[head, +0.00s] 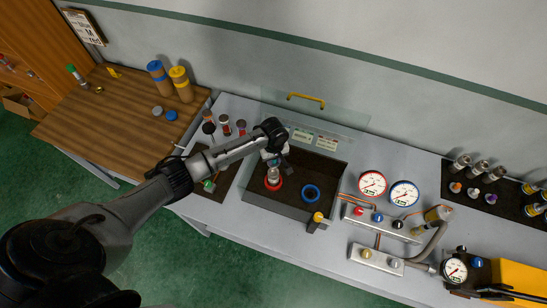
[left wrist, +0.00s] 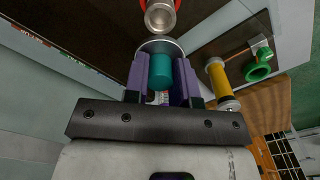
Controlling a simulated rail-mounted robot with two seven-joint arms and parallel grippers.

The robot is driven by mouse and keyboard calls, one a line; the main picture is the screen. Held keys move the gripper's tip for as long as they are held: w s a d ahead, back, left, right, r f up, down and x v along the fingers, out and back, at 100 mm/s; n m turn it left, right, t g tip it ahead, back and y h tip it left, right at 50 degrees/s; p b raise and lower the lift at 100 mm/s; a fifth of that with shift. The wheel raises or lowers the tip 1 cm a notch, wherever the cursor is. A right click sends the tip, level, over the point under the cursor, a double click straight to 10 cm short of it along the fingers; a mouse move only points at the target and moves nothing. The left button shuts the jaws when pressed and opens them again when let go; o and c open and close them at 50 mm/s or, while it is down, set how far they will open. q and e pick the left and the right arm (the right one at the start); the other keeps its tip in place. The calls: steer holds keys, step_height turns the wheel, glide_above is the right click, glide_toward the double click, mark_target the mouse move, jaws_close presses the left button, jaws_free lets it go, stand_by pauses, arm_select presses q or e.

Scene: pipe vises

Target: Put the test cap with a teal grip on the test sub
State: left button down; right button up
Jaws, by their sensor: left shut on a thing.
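My left gripper (left wrist: 163,80) is shut on the teal grip (left wrist: 161,72) of the test cap, with a purple finger on each side. The cap's silver rim (left wrist: 160,45) shows beyond the grip. Just past it in the left wrist view is a metal, open-topped cylinder (left wrist: 160,16), which looks like the test sub, set in a red ring. Cap and cylinder look close; I cannot tell if they touch. In the head view my left gripper (head: 274,157) is above this cylinder (head: 273,175), in the red ring (head: 272,185); the arm partly hides the cap. My right gripper is out of view.
A clear shield with a yellow handle (head: 306,100) stands behind. Gauges (head: 372,184) and pipe fittings are to the right. A yellow cylinder (left wrist: 219,80) and green ring (left wrist: 257,72) lie beside the gripper.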

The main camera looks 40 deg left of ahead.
mark_target(274, 163)
arm_select(q)
steer(key=shift+r+p, duration=0.2)
steer(key=shift+p, duration=0.25)
steer(key=shift+f, duration=0.3)
steer(key=shift+f+b, duration=1.15)
steer(key=shift+f, duration=0.75)
steer(key=shift+f+b, duration=0.3)
steer(key=shift+f, duration=0.5)
steer(key=shift+p, duration=0.35)
